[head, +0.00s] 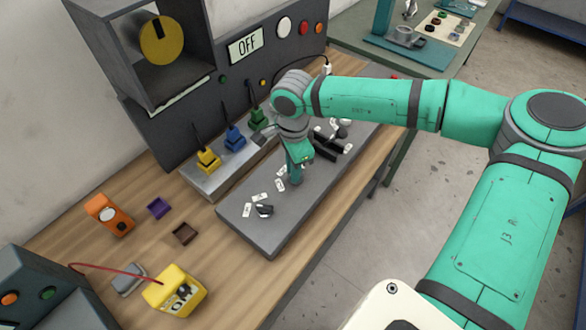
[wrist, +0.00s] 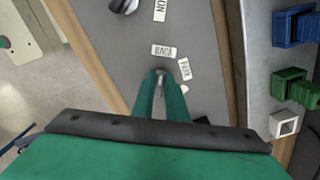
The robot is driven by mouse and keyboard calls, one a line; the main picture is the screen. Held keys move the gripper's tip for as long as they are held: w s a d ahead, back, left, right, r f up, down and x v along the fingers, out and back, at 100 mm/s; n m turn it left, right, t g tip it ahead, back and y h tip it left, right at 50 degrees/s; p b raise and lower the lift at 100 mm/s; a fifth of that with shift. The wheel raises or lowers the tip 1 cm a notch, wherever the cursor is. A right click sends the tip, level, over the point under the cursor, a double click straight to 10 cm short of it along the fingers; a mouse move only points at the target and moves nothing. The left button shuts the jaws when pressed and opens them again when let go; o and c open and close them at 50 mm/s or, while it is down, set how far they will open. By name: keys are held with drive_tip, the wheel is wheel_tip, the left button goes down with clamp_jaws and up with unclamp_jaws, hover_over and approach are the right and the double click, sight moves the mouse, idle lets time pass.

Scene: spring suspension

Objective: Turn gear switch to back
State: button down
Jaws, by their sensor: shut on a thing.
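My gripper (head: 295,180) points down over the grey control plate (head: 265,238). In the wrist view my gripper (wrist: 160,76) has its green fingers shut on a small grey piece, the gear switch (wrist: 160,71), which is mostly hidden by the fingers. Small white labels lie around it; one label (wrist: 163,50) is just beyond the fingertips and another label (wrist: 184,69) is to their right. The switch's exact angle cannot be told. In the head view the switch is hidden behind the gripper.
A dark switch (head: 264,210) sits on the plate's near end. Black levers (head: 329,149) stand farther along it. A silver block with yellow (head: 208,160), blue (head: 234,139) and green plugs stands alongside. A yellow meter (head: 175,290) lies front left.

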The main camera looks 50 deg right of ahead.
drive_tip(key=c, duration=1.8)
unclamp_jaws()
drive_tip(key=shift+o, duration=0.2)
wheel_tip(320, 180, up, 11)
drive_tip(key=shift+f, duration=0.1)
